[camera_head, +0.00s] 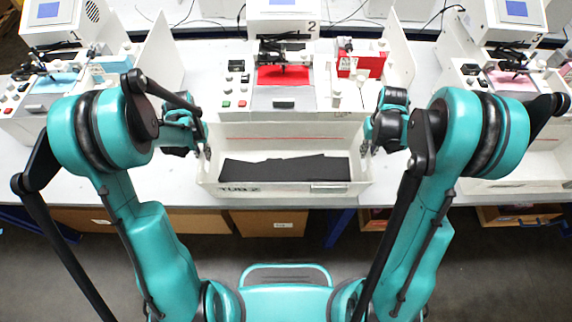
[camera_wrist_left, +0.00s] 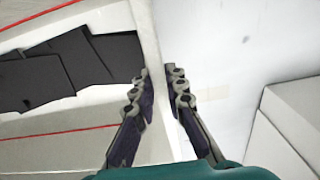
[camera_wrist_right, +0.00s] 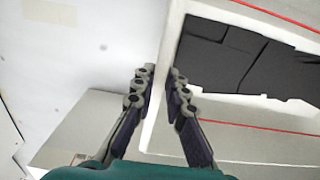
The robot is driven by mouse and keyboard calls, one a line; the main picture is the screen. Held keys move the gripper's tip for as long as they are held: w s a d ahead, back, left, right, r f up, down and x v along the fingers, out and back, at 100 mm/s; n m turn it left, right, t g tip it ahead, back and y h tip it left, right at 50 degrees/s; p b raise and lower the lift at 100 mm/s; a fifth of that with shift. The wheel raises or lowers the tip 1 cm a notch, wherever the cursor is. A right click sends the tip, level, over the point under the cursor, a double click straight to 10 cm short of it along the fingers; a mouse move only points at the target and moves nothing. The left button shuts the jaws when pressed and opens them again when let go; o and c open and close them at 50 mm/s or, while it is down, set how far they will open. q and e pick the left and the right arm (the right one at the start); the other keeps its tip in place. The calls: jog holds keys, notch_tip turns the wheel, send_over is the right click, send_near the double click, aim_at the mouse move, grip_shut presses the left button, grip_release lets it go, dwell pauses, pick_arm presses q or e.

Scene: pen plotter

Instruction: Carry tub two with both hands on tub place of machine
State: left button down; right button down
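Tub two (camera_head: 275,189) is a white open box labelled "TUB 2" on its front, with dark flat pieces inside. It stands level in front of machine two (camera_head: 285,97), near the table's front edge. My left gripper (camera_head: 206,150) is at its left side wall and my right gripper (camera_head: 369,147) at its right one. In the left wrist view the fingers (camera_wrist_left: 163,88) lie on both sides of the wall, closed up to it. In the right wrist view the fingers (camera_wrist_right: 161,88) hold the opposite wall the same way. The tub place cannot be clearly made out.
Machine one (camera_head: 50,100) stands at the left and machine three (camera_head: 510,85) at the right, with white side panels between. The white table (camera_head: 183,175) shows some bare surface beside the tub. Cardboard boxes (camera_head: 270,222) stand under the table.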

pick_arm(q)
jog(key=shift+r, duration=0.1)
pick_arm(e)
jog(key=shift+r, duration=0.1)
dwell(0.3)
